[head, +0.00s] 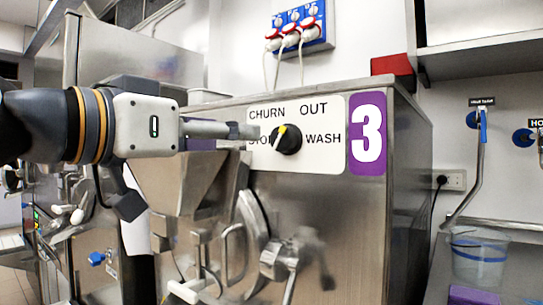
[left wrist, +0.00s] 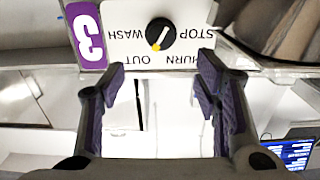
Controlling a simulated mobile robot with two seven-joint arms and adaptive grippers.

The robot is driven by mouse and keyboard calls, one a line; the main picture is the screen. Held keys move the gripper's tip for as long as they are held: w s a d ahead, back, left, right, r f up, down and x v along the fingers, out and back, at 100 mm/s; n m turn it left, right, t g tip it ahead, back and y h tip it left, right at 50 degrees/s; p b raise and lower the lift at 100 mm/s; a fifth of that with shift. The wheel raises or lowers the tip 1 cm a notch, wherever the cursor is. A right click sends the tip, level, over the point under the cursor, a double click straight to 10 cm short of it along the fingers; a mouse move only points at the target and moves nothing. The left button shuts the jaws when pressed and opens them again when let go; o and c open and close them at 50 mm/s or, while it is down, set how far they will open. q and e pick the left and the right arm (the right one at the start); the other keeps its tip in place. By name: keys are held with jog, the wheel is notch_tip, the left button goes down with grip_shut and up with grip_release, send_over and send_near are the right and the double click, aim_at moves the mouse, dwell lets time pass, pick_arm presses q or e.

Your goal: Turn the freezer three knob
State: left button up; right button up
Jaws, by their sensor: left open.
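The freezer three knob (head: 289,141) is a round black dial with a yellow pointer mark, on a white label plate (head: 325,163) reading CHURN, OUT, STOP and WASH. The mark points up, roughly between CHURN and OUT. The knob also shows upside down in the left wrist view (left wrist: 161,34). My left gripper (head: 246,131) comes in from the left, its fingers in front of the plate's left part, partly covering STOP. In the left wrist view the gripper (left wrist: 156,82) is open and empty, with the knob beyond its fingertips and apparently not touching. My right gripper is not in view.
Freezer three (head: 397,165) is a steel cabinet with a purple 3 sign (head: 367,134). Below the knob are a metal spout, handles and a lever (head: 280,260). A blue outlet panel (head: 300,25) with plugs is above. A clear bucket (head: 478,258) stands at right.

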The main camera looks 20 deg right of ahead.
aim_at(279, 140)
pick_arm(q)
jog(key=x, duration=1.1)
jog(key=shift+w+d+f+b, duration=0.2)
jog(key=shift+w+d+b, duration=0.05)
jog(key=shift+w+b, duration=0.1)
jog(key=c, duration=1.2)
